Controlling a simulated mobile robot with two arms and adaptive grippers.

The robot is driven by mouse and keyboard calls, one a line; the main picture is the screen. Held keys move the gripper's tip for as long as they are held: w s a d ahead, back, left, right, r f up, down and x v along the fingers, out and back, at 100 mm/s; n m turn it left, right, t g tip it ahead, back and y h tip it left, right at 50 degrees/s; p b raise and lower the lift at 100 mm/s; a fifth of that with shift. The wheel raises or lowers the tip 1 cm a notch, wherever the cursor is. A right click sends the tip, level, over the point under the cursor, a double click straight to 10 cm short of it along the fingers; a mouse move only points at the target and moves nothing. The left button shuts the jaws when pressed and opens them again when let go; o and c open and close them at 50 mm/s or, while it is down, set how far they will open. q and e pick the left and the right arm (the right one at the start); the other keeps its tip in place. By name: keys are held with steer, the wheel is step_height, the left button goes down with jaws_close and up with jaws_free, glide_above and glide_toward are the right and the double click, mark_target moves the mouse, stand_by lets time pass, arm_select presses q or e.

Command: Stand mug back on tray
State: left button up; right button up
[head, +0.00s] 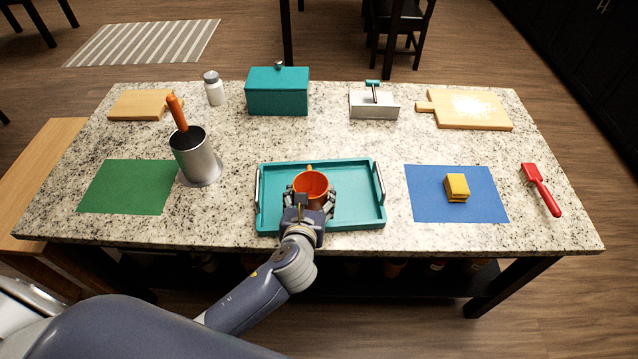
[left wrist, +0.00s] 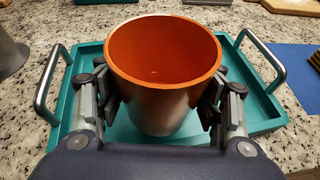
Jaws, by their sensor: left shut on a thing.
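An orange mug (head: 311,184) with a metallic-looking lower outside is upright over the teal tray (head: 357,210), left of the tray's middle. My left gripper (head: 313,201) is shut on the mug, with one finger on each side of its body. In the left wrist view the mug (left wrist: 165,55) stands between the fingers, its open top showing an empty orange inside. The tray (left wrist: 262,108) spreads around and below it. My right gripper is not in view.
A grey canister (head: 197,162) with an orange-handled tool stands left. A yellow block (head: 457,187) sits on a blue mat (head: 426,199); a red tool (head: 541,189) lies at right. A green mat (head: 127,187) is empty. A teal box (head: 277,96) stands behind the tray.

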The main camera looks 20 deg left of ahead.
mark_target(319, 185)
arm_select(q)
steer(key=w, duration=0.7)
steer(key=shift+a+f, duration=0.15)
steer(key=shift+f, duration=1.9)
steer(key=shift+f, duration=0.15)
steer(key=o, duration=1.2)
steer(key=shift+o, duration=0.2)
steer(key=shift+s+r, duration=0.2)
steer(key=v, duration=1.1)
steer(key=shift+s+r, duration=0.1)
steer(key=shift+s, duration=0.2)
